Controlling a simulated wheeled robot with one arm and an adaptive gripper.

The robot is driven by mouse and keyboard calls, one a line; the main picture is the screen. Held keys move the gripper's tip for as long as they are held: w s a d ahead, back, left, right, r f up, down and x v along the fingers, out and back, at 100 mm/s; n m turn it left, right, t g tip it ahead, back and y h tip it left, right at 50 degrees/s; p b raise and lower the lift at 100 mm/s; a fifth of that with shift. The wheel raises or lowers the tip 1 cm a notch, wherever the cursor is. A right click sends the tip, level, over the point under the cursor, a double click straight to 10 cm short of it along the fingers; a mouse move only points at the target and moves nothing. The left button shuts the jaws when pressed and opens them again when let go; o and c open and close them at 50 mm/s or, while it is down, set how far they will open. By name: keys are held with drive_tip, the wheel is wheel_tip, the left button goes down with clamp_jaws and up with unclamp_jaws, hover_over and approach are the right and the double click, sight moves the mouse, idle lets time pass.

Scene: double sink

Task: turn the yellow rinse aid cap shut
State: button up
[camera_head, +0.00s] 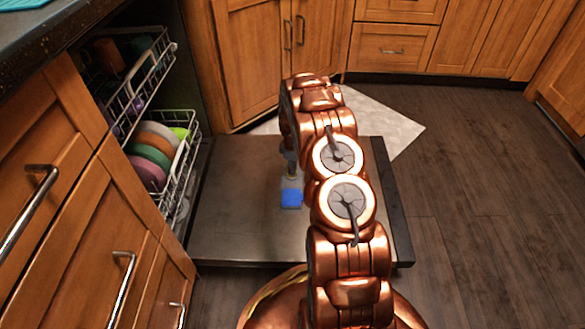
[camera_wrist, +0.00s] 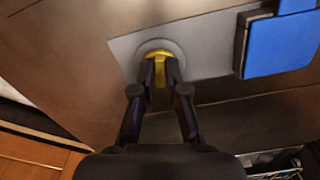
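The yellow rinse aid cap (camera_wrist: 159,64) sits in a round grey recess on a grey panel (camera_wrist: 125,47), at the top middle of the wrist view. My gripper (camera_wrist: 161,72) has a dark finger on each side of the cap's yellow ridge. The fingertips are close together and appear to press on it. The fingers hide part of the cap. In the head view my arm covers most of the gripper, and the cap cannot be made out clearly. A blue dispenser lid (camera_wrist: 279,43) is right of the cap; it also shows in the head view (camera_head: 291,197).
The dishwasher door (camera_head: 235,205) lies open and flat under my arm. Racks with several coloured plates (camera_head: 152,155) stand at its left. Wooden cabinets (camera_head: 245,60) line the back and left. The dark floor (camera_head: 480,200) at the right is clear.

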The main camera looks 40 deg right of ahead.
clamp_jaws()
drive_tip(key=shift+r+m+p, duration=0.15)
drive_tip(key=shift+m+p, duration=0.15)
drive_tip(key=shift+p, duration=0.2)
drive_tip(key=shift+r+m+p, duration=0.1)
drive_tip(key=shift+m+p, duration=0.4)
drive_tip(key=shift+p, duration=0.25)
drive_tip(key=m+p, duration=0.4)
drive_tip(key=shift+p, duration=0.35)
drive_tip(key=m+p, duration=0.3)
drive_tip(key=m, duration=0.2)
drive_tip(key=shift+s+a+p, duration=0.1)
drive_tip(key=shift+a+p, duration=0.05)
drive_tip(key=shift+p, duration=0.25)
drive_tip(key=shift+m+p, duration=0.9)
drive_tip(key=shift+m, duration=0.3)
drive_tip(key=shift+f+m+p, duration=0.2)
drive_tip(key=shift+m+p, duration=0.45)
drive_tip(key=shift+m, duration=0.45)
